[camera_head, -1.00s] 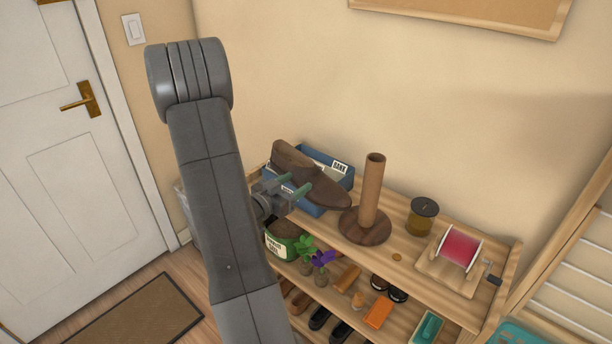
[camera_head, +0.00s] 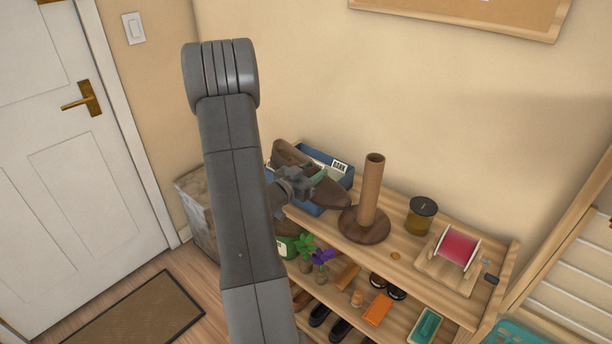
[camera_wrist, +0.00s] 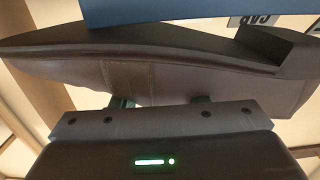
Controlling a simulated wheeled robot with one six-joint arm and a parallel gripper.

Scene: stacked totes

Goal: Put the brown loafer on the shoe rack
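In the wrist view the loafer (camera_wrist: 170,78) spans the picture lengthwise. My two green fingers show apart below it, and their tips are hidden by the shoe. No firm grip shows. Several dark shoes (camera_head: 319,316) stand low on the wooden unit; I cannot tell whether this is the shoe rack.
A wooden post on a round base (camera_head: 373,190) stands close right of the loafer. A dark-lidded jar (camera_head: 421,216) and a red spool on a stand (camera_head: 458,247) are farther right. Small plants (camera_head: 304,246) sit below. A frame with white slats (camera_head: 570,300) is at right.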

